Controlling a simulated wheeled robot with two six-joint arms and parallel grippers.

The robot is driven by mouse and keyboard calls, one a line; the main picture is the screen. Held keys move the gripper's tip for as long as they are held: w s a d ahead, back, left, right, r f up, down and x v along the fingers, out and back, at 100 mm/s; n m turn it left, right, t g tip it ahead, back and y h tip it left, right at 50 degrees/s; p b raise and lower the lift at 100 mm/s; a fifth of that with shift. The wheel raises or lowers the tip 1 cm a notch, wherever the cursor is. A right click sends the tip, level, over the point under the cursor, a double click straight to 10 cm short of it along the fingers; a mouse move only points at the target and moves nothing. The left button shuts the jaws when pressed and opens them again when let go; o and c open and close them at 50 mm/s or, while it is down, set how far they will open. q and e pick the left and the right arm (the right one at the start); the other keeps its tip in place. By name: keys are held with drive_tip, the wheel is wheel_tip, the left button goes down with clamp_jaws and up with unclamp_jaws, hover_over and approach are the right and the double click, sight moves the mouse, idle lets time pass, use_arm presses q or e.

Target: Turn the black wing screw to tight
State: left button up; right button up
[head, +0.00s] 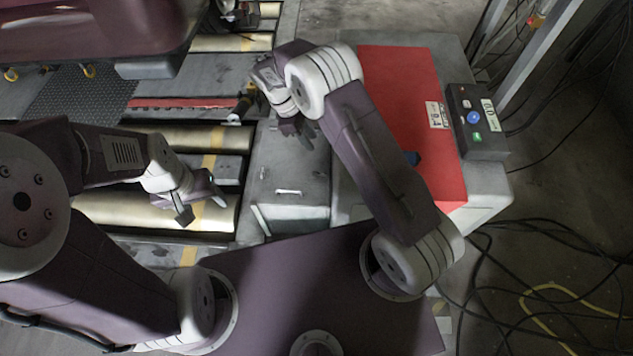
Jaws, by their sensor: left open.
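I cannot make out the black wing screw for certain. A small dark part with a pale end (241,108) sits at the right end of the red strip, just left of my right gripper; it may be the screw, but it is too small to tell. My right gripper (296,130) hangs over the grey cabinet top beside the rollers, with its dark fingers pointing down; whether they are apart is unclear. My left gripper (200,203) is open and empty above the gold rollers (120,208), apart from the dark part.
A red-topped cabinet (440,75) stands at the right with a button box (475,118) on its edge. A purple vehicle body (90,28) overhangs at the upper left. Loose cables (540,250) lie on the floor at the right.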

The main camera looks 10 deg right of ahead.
drive_tip(key=b, duration=0.3)
approach(319, 173)
drive_tip(key=shift+n, duration=0.3)
drive_tip(key=b+x, duration=0.5)
drive_tip(key=x, duration=0.3)
drive_tip(key=shift+f, duration=0.1)
use_arm(q)
wheel_tip(319, 173, down, 11)
drive_tip(key=shift+w+a+r, duration=0.15)
drive_tip(key=shift+w+a, duration=0.05)
drive_tip(key=shift+w, duration=0.1)
use_arm(e)
clamp_jaws()
